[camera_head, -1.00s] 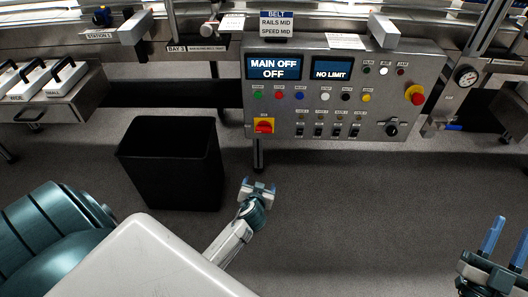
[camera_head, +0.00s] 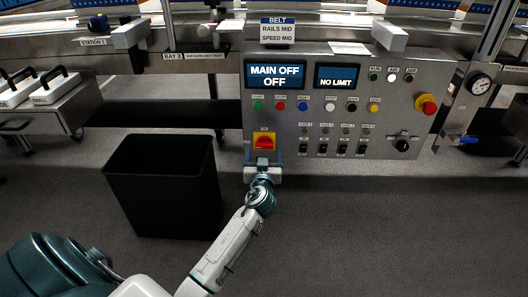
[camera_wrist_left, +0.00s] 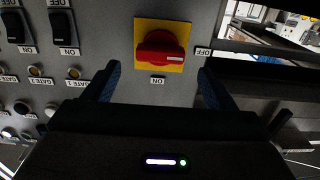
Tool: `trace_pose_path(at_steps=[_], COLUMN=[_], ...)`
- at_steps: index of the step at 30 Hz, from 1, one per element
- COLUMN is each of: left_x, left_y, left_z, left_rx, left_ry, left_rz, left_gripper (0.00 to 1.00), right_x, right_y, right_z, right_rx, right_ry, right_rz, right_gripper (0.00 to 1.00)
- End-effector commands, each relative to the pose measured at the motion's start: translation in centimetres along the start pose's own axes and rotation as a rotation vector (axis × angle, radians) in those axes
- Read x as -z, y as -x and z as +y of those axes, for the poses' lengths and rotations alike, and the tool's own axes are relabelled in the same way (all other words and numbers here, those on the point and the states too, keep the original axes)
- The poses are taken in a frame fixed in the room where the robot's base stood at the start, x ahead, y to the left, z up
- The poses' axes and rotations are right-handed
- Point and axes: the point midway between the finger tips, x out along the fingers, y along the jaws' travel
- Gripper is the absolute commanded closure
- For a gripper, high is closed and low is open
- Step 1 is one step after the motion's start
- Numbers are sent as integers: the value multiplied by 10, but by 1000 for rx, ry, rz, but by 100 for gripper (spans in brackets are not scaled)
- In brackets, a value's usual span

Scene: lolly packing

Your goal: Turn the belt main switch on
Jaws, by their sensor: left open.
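The main switch is a red rotary knob (camera_head: 264,143) on a yellow plate, low on the left of the grey control panel (camera_head: 340,105). The panel's display (camera_head: 275,75) reads "MAIN OFF OFF". My left gripper (camera_head: 263,164) is just below the switch. In the left wrist view its blue fingers (camera_wrist_left: 158,85) are open and apart, with nothing between them. The red knob (camera_wrist_left: 160,50) lies beyond the fingertips with its handle crosswise, between labels reading ON and OFF. My right gripper is out of view.
A black bin (camera_head: 165,190) stands on the floor left of my left forearm. Black toggle switches (camera_head: 323,149) and a black dial (camera_head: 402,145) sit right of the main switch. A red emergency button (camera_head: 426,104) is at the panel's right. Floor on the right is clear.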

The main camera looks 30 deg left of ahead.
Motion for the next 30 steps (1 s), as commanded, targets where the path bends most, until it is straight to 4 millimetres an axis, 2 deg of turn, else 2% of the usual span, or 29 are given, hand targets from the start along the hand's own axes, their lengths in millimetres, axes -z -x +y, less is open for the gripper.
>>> trace_pose_path(at_steps=[3,7,18,25,30], left_x=[-1,-1,-1,-1,0], left_y=[-20,-32,-37,-37,-37], left_z=[0,0,0,0,0], left_rx=[1,1,0,0,0], left_ry=[-1,0,0,0,-6], left_rz=[1,0,-1,-1,-1], left_gripper=[22,22,22,67,66], right_x=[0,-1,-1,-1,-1], right_y=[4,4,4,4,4], right_z=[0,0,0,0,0], right_rx=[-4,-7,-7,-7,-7], right_ry=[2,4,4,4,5], right_rz=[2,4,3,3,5], right_gripper=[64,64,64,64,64])
